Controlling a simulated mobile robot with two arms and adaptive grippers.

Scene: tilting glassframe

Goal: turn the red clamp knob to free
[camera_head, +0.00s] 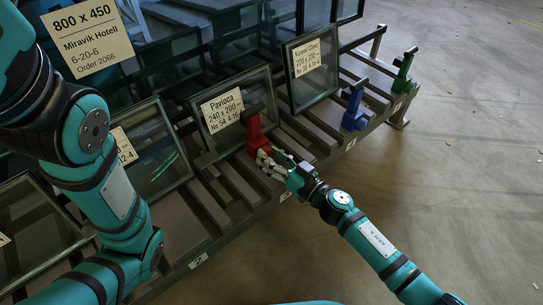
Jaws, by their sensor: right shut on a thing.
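The red clamp (255,132) stands upright at the front of the rack, at the lower right corner of the glass pane labelled Pavoica (236,112). A dark bar sticks out from its top. My right gripper (268,158) comes in from the lower right and is shut on the low front part of the red clamp, where its knob appears to be. The fingers cover this part, so the knob's turn cannot be read. My left arm crosses the left side of the view; its gripper is out of the picture.
A blue clamp (354,110) and a green clamp (403,72) stand farther right along the slatted rack (226,183). Another labelled pane (313,68) stands behind the blue clamp. More panes stand at left and back. The floor (460,170) at right is clear.

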